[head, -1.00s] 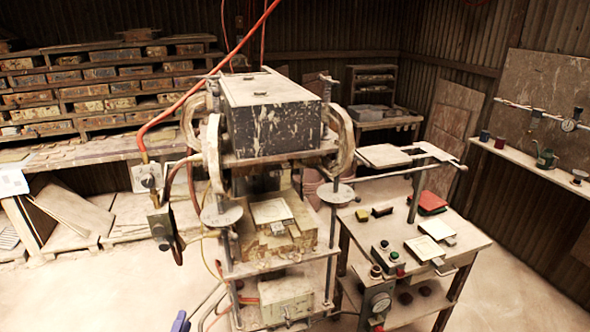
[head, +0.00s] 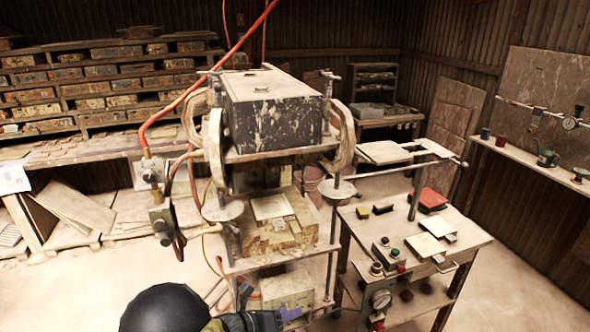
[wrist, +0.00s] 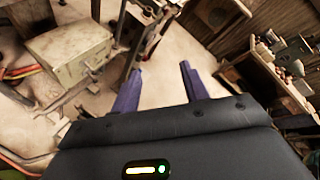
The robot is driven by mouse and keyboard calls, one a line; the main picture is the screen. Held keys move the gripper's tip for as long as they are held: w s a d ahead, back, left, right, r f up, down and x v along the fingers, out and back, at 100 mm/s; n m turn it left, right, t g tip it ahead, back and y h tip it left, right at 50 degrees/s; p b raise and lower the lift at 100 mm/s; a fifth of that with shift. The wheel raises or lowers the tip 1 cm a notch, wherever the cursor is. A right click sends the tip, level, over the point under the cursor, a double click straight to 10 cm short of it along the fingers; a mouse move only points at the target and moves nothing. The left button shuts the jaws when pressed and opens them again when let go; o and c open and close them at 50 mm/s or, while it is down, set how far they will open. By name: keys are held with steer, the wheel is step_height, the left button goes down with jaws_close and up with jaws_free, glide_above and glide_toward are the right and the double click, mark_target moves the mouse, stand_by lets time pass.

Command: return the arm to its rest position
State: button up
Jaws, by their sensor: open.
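My arm shows as a dark rounded link (head: 166,310) at the bottom of the head view, in front of the tile press (head: 272,110). My gripper (wrist: 158,80) shows in the wrist view with its two purple fingers spread apart and nothing between them. Pale floor lies beyond the fingers. In the head view only a small purple part of the gripper (head: 290,314) shows, in front of the press's lower box (head: 287,288). That lower box also shows at the upper left of the wrist view (wrist: 70,55).
Hoses hang left of the press. A wall shelf (head: 540,165) is at the right. Open floor lies at the lower right.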

steer(key=s+d+r+m+g+y, duration=0.2)
steer(key=d+m, duration=0.4)
steer(key=m, duration=0.5)
steer(key=s+d+r+m+g+y, duration=0.1)
steer(key=s+d+r+m+y, duration=0.3)
steer(key=m, duration=0.7)
steer(key=s+d+r+m+g+y+b, duration=0.1)
steer(key=s+d+r+m+g+y, duration=0.1)
steer(key=s+d+m, duration=0.6)
steer(key=r+m+y, duration=0.1)
steer(key=m+y, duration=0.1)
steer(key=m, duration=0.1)
steer(key=shift+m+g, duration=0.3)
steer(key=shift+m, duration=0.1)
